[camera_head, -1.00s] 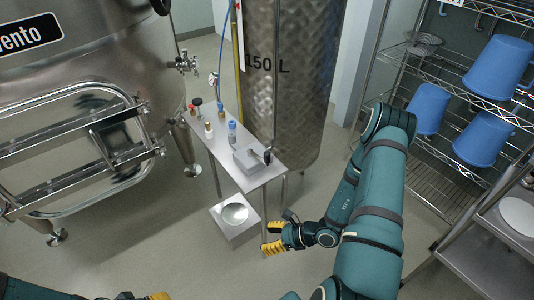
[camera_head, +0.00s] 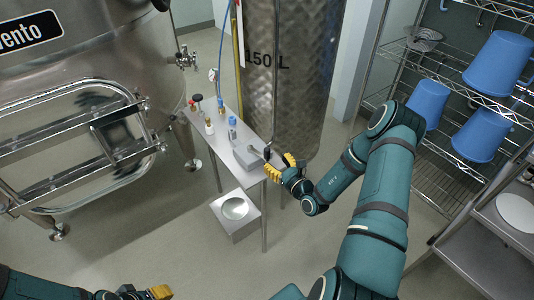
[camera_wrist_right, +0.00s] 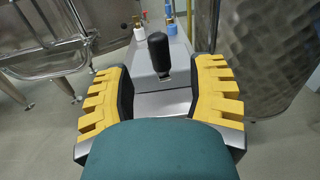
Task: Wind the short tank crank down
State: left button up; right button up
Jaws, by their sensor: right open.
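The crank is a grey block with an arm (camera_head: 248,157) on the steel side table (camera_head: 195,122), with an upright black handle (camera_wrist_right: 158,55) at its near end. In the head view the handle is small and close to my right gripper (camera_head: 281,167). In the right wrist view the open yellow fingers (camera_wrist_right: 160,95) stand on either side of the handle's line, with the handle beyond them and apart from both. My left gripper (camera_head: 160,292) shows only partly at the bottom edge of the head view, and its jaws cannot be made out.
The textured 150 L tank (camera_head: 285,100) stands just behind the table. Small valves with blue (camera_head: 232,122) and red tops stand on the table. A large steel vat (camera_head: 90,60) is at left. A wire rack with blue buckets (camera_head: 497,62) is at right.

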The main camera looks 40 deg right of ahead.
aim_at(269, 155)
jog(key=w, duration=0.6)
grip_shut()
